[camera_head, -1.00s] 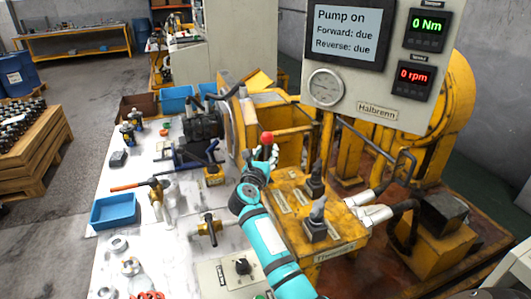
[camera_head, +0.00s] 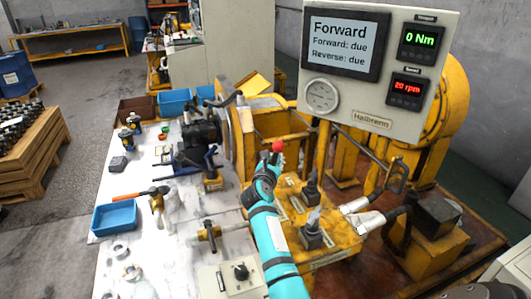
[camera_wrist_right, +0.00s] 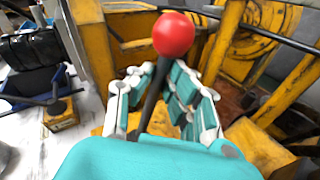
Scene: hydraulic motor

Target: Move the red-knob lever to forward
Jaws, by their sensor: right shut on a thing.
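The red-knob lever (camera_head: 278,146) stands on the yellow valve block (camera_head: 330,242) in the head view. My right gripper (camera_head: 268,165) is at the lever, just below the knob. In the right wrist view the red knob (camera_wrist_right: 173,34) sits above the fingers and the dark lever shaft (camera_wrist_right: 153,98) runs down between them. The right gripper (camera_wrist_right: 165,85) is shut on the lever, which leans to the right in that view. The display screen (camera_head: 343,43) reads "Forward", with "Forward: due" and "Reverse: due" below. The speed readout (camera_head: 406,92) shows a low red rpm number and the torque readout (camera_head: 422,42) shows 0 Nm. My left gripper is not in view.
Two black-handled levers (camera_head: 312,235) stand on the block right of my arm. A gauge (camera_head: 321,95) is on the panel. The white workbench (camera_head: 180,235) holds tools, fittings and a blue tray (camera_head: 114,217). Yellow machine frames stand behind the lever.

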